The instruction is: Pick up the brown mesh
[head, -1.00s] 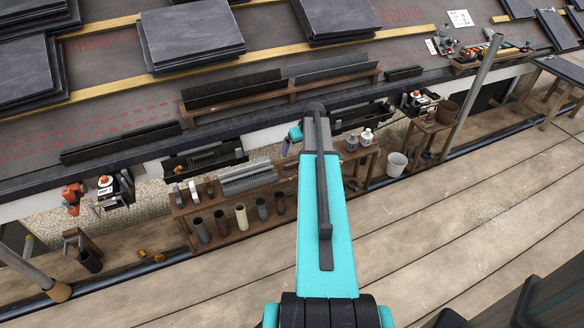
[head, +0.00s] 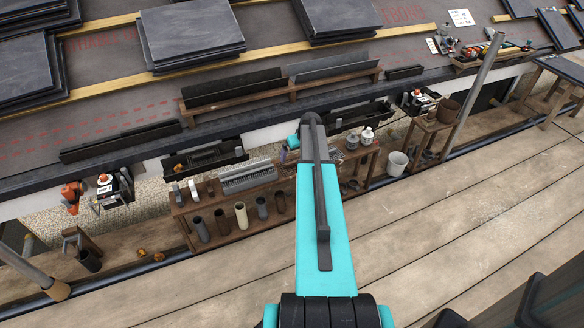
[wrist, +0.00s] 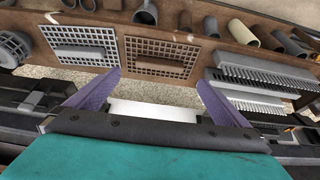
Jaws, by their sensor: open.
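The brown mesh (wrist: 158,64) is a flat rectangular grid with a solid bar across it. It lies on the brown shelf in the wrist view, just beyond my fingers. My gripper (wrist: 158,82) has its two purple fingers spread apart, with nothing between them. The mesh lies ahead of the gap between the fingertips, and I see no contact. In the head view, my gripper (head: 292,142) shows only partly behind my arm, above the shelf's back edge. My arm hides much of the mesh's area there.
A similar grey mesh (wrist: 80,48) lies left of the brown one. A grey comb-like piece (wrist: 258,77) lies to the right. A white bucket (head: 397,163) stands right of the shelf. The gutter edge runs behind it.

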